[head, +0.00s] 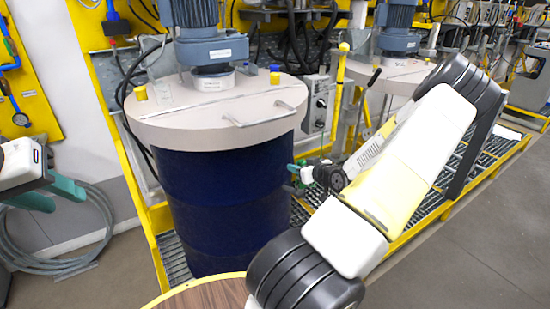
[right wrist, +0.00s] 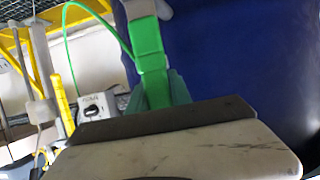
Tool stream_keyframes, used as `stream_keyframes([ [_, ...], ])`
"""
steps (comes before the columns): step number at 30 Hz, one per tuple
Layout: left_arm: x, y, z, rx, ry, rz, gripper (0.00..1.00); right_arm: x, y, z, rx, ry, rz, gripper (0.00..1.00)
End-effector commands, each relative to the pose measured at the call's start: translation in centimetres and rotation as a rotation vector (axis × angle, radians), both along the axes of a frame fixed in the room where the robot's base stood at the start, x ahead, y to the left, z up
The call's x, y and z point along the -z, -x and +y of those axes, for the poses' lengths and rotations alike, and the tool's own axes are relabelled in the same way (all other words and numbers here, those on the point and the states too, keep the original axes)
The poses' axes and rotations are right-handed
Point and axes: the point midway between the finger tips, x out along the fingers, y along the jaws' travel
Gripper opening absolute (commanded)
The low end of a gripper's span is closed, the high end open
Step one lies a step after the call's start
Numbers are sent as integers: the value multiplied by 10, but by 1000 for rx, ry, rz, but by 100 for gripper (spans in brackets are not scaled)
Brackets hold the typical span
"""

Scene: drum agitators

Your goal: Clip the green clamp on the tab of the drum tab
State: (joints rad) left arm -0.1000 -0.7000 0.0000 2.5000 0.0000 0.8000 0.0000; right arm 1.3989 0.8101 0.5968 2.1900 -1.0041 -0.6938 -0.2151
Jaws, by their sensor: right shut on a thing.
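The blue drum (head: 225,205) stands upright under a grey lid (head: 215,112). My right gripper (head: 297,174) is beside the drum's right side in the head view. In the right wrist view its teal fingers (right wrist: 168,90) are shut on the green clamp (right wrist: 150,58), with the blue drum wall close behind. The clamp's far end meets a pale piece at the top edge; I cannot tell whether this is the drum tab. The clamp is hardly visible in the head view. My left gripper (head: 50,195) is open and empty at the left edge, apart from the drum.
A green cable (right wrist: 68,50) loops from near the clamp. A control box (head: 316,105) and yellow frame stand right of the drum. A second drum lid (head: 392,75) is behind. A round wooden top (head: 208,294) is in front. Coiled hose (head: 75,240) lies at left.

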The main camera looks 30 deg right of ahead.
Motion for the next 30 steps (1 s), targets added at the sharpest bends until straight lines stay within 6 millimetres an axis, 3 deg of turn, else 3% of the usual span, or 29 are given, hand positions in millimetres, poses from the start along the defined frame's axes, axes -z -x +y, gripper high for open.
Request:
stream_keyframes([
  [28,0,0,0,0,0,0,36,18,0,-1,0,1,-1,0],
  [29,0,0,0,0,0,0,36,18,0,-1,0,1,-1,29],
  [30,0,0,0,0,0,0,36,18,0,-1,0,1,-1,37],
])
